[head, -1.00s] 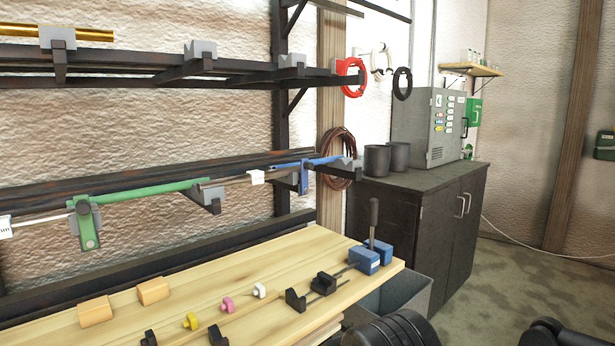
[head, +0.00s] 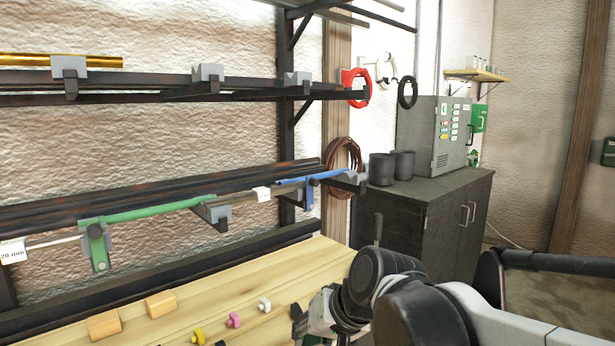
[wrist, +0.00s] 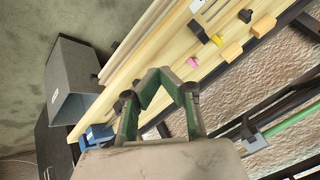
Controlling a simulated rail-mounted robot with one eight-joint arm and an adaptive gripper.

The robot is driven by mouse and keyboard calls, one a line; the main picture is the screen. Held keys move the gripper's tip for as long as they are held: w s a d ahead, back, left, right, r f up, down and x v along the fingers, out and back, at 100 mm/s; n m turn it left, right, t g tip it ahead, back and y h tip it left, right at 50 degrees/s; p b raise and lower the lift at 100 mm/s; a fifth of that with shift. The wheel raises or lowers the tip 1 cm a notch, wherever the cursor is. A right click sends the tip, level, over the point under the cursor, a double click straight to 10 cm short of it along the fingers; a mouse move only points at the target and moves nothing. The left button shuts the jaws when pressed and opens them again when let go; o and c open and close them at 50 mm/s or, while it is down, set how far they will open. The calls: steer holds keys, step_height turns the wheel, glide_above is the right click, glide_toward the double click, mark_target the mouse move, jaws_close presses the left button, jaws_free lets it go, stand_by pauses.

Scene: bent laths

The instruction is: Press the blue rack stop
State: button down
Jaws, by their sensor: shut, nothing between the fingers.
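The blue rack stop (head: 309,192) sits at the right end of the lower wall rack in the head view, with a slim blue bar along the rack and a short plate hanging down. I cannot make it out in the wrist view. A similar green stop (head: 100,246) hangs farther left, its green bar reaching right. My gripper (wrist: 162,76) is shut and empty in the wrist view, its green-sided fingers meeting above the bench area. In the head view my arm is low at the right, below and apart from the blue stop, and hides the bench's right end.
The wooden bench (head: 250,280) holds wooden blocks and small yellow, pink and white knobs. A blue block (wrist: 97,136) and a grey bin (wrist: 75,78) show in the wrist view. A dark cabinet (head: 405,225) with two pots stands right of the rack.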

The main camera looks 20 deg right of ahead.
steer(key=w+d+r+m+t+y+p, duration=0.1)
steer(key=w+d+r+m+y+p, duration=0.25)
steer(key=w+r, duration=0.45)
steer(key=m+t+y+p, duration=0.2)
steer(key=m+t+p, duration=0.2)
steer(key=p, duration=0.2)
glide_toward(313, 194)
steer(key=s+a+f, duration=0.4)
steer(key=w+d+r+m+t+y+p, duration=0.1)
steer(key=w+d+r+m+t+p, duration=0.1)
steer(key=d, duration=0.8)
steer(key=shift+d+r+t+p, duration=0.4)
steer(key=shift+r+t+p, duration=0.15)
steer(key=shift+r+t, duration=0.2)
steer(key=shift+w+y, duration=0.1)
steer(key=shift+y, duration=0.15)
steer(key=w+a+p, duration=0.2)
steer(key=w+a, duration=0.5)
steer(key=a, duration=0.2)
steer(key=shift+r, duration=0.45)
